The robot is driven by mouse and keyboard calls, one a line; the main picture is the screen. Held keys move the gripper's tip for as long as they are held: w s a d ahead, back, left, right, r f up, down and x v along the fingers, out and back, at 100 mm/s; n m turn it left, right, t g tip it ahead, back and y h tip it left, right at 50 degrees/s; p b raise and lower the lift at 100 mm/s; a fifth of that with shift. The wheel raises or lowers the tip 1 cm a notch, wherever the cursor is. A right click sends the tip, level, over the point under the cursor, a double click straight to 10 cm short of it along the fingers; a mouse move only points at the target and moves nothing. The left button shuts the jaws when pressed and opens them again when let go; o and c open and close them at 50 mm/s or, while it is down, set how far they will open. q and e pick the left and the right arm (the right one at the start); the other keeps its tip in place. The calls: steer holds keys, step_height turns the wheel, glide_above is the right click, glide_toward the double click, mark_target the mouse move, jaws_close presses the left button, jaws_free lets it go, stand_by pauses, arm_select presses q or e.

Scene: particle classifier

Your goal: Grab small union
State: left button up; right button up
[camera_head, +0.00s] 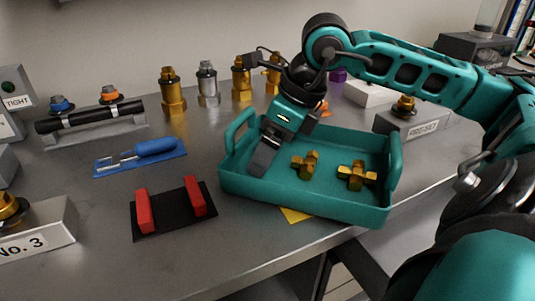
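A teal tray (300,198) with raised end handles stands near the table's front edge. Inside it lie two brass fittings: a smaller one (305,163) near the middle and a larger cross-shaped one (357,176) to the right. I cannot tell which fitting, if any, is the small union. My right gripper (263,160) points down over the tray's left end, left of the smaller fitting and apart from it. Its dark fingers show nearly edge-on, so I cannot tell whether they are open, and no held object shows. My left gripper is out of view.
Several brass and silver fittings (208,84) stand along the back. A blue-handled tool (154,147) and a black mat with red blocks (173,210) lie left of the tray. A "FIRE-SET" box (411,124) stands behind right. A "No. 3" box (35,240) is front left.

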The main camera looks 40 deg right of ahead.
steer(key=c, duration=1.1)
steer(key=shift+c, duration=0.2)
steer(key=shift+r, duration=0.1)
